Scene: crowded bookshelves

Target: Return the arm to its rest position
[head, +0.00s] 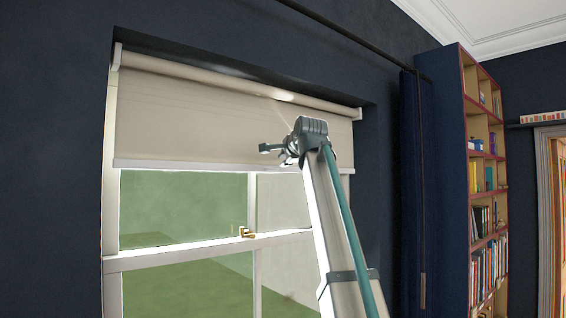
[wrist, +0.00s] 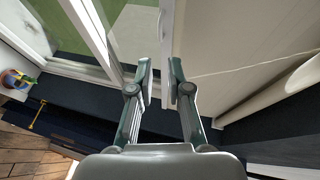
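My arm reaches up in front of the window in the head view, with my gripper (head: 268,148) small and at the level of the lowered blind. In the wrist view, the two fingers of my gripper (wrist: 160,78) stand apart, and I see nothing held between them. The pale window frame and a cream surface show behind the gap. In the head view the fingers are too small to read in detail, and I cannot tell how close they are to the blind.
The cream roller blind (head: 200,125) covers the top of the window, with a white sash rail (head: 180,255) below. A dark curtain (head: 410,190) hangs at right beside a tall bookshelf (head: 452,150) full of books. A small colourful item (wrist: 14,79) sits on a white surface in the wrist view.

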